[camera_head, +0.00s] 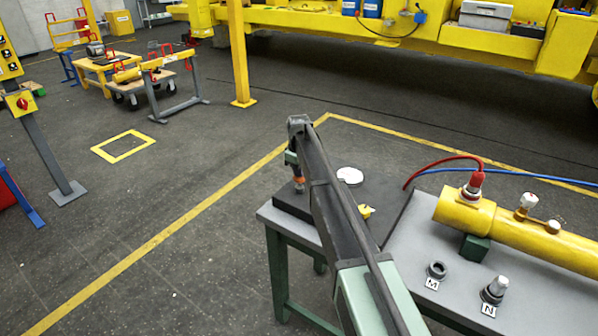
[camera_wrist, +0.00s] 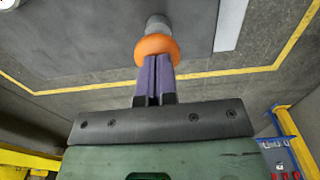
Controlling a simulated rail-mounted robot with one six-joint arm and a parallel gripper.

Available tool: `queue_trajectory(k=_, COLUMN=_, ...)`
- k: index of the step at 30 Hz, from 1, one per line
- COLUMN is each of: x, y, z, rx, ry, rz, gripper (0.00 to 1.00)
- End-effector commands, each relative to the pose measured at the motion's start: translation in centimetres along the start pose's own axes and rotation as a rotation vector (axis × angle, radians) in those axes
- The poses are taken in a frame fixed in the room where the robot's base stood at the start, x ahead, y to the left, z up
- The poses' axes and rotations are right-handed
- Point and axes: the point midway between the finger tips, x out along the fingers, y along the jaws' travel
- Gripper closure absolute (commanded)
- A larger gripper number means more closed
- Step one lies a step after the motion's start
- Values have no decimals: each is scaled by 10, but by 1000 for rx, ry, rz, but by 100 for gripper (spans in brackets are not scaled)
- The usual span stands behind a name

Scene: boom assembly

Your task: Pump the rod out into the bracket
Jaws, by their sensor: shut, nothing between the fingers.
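My gripper (camera_wrist: 156,66) is shut and empty in the wrist view. Its purple fingertips are at the near edge of an orange knob (camera_wrist: 157,46) on a grey stem; I cannot tell whether they touch. In the head view the orange knob (camera_head: 298,181) shows low at the left of the black mat (camera_head: 318,207), below my wrist. The fingers are not clear there. A yellow cylinder (camera_head: 530,238) lies on the grey table at the right, with a red hose fitting (camera_head: 472,188) on top. Its rod and the bracket cannot be made out.
A white disc (camera_head: 350,175) and a small yellow piece (camera_head: 366,212) are on the mat. An empty ring (camera_head: 437,269) at label M and a fitting (camera_head: 495,289) at label N stand on the grey table. Red (camera_head: 437,165) and blue hoses run right.

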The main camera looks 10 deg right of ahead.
Motion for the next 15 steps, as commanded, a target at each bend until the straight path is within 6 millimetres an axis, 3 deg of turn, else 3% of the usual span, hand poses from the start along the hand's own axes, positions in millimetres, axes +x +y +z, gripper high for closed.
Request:
queue_trajectory(k=7, x=0, y=0, z=0, rx=0, ry=0, rz=0, gripper=100)
queue_trajectory(k=15, x=31, y=-1, z=0, rx=0, ry=0, rz=0, gripper=100)
